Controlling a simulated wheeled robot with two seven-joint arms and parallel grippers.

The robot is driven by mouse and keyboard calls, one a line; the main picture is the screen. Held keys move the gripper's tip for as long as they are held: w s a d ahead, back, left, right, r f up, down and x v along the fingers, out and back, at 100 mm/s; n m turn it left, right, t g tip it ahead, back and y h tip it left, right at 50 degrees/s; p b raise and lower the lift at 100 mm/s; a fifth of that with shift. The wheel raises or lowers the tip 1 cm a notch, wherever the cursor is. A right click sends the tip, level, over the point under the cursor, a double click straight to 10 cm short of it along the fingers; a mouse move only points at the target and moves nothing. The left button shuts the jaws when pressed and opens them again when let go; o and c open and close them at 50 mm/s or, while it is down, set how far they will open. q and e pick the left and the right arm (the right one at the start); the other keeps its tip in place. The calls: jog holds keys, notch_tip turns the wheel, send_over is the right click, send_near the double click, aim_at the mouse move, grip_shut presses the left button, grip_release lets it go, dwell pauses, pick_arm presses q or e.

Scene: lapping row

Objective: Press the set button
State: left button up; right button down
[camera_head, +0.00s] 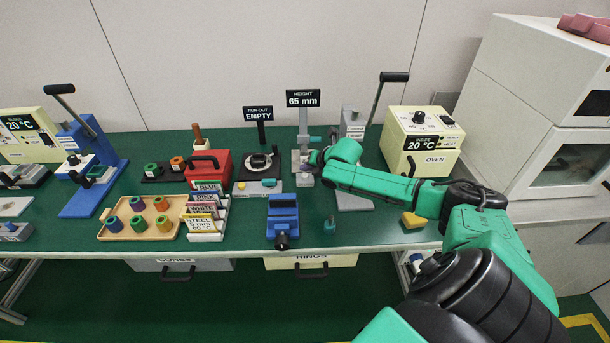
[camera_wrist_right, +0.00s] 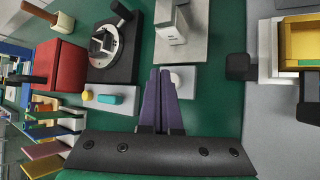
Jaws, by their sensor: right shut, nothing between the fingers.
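The height gauge (camera_head: 303,140) stands at the back of the bench under a sign (camera_head: 303,98) reading HEIGHT 65 mm. In the right wrist view a small plate (camera_wrist_right: 184,92) lies in front of the gauge's grey block (camera_wrist_right: 171,24). It carries a round pale button (camera_wrist_right: 176,78), partly hidden by my fingers. No label reading "set" is legible. My right gripper (camera_wrist_right: 160,72) is shut and empty, its purple fingertips over or right beside that button. I cannot tell whether they touch it. My left gripper is not in view.
The run-out gauge (camera_head: 258,162) stands left of the height gauge, with a yellow button (camera_wrist_right: 87,96) and a teal one (camera_wrist_right: 108,99) on its front plate. A blue vise (camera_head: 283,214) is in front. A cream oven (camera_head: 421,138) and a lever press stand right.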

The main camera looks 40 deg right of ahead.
aim_at(306, 180)
dwell(0.8)
jog(key=shift+f, duration=0.4)
jog(key=shift+f+b, duration=0.35)
jog(key=shift+f, duration=0.25)
dwell(0.6)
jog(key=shift+r+p, duration=0.95)
jog(key=shift+p, duration=0.1)
notch_tip(306, 180, up, 5)
jog(key=p, duration=0.5)
